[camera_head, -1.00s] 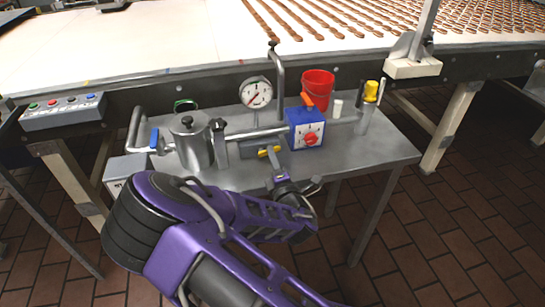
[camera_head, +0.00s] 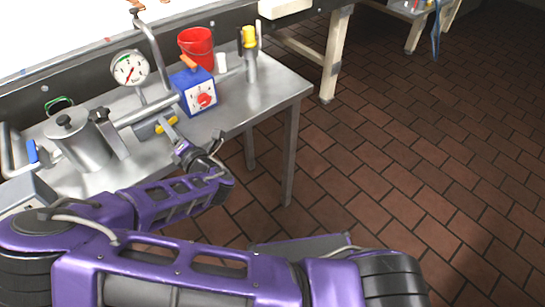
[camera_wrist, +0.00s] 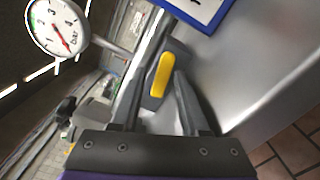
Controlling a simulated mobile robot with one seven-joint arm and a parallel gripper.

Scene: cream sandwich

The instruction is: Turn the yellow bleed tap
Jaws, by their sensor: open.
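The yellow bleed tap (camera_head: 166,124) is a small yellow lever on a grey block, fixed to the pipework on the steel table. In the wrist view the yellow lever (camera_wrist: 162,75) stands tilted on its dark grey block. My gripper (camera_head: 174,133) is open and reaches over the table's front edge toward the tap. In the wrist view the fingers of my gripper (camera_wrist: 160,88) lie on either side of the lever as seen. I cannot tell whether they touch it. In the head view the fingers partly cover the grey block.
A pressure gauge (camera_head: 130,68) stands behind the tap, and a steel pot (camera_head: 78,142) stands left. A blue box with a red knob (camera_head: 196,90), a red bucket (camera_head: 197,47) and a yellow-capped fitting (camera_head: 250,38) are to the right. The brick floor (camera_head: 400,150) at right is clear.

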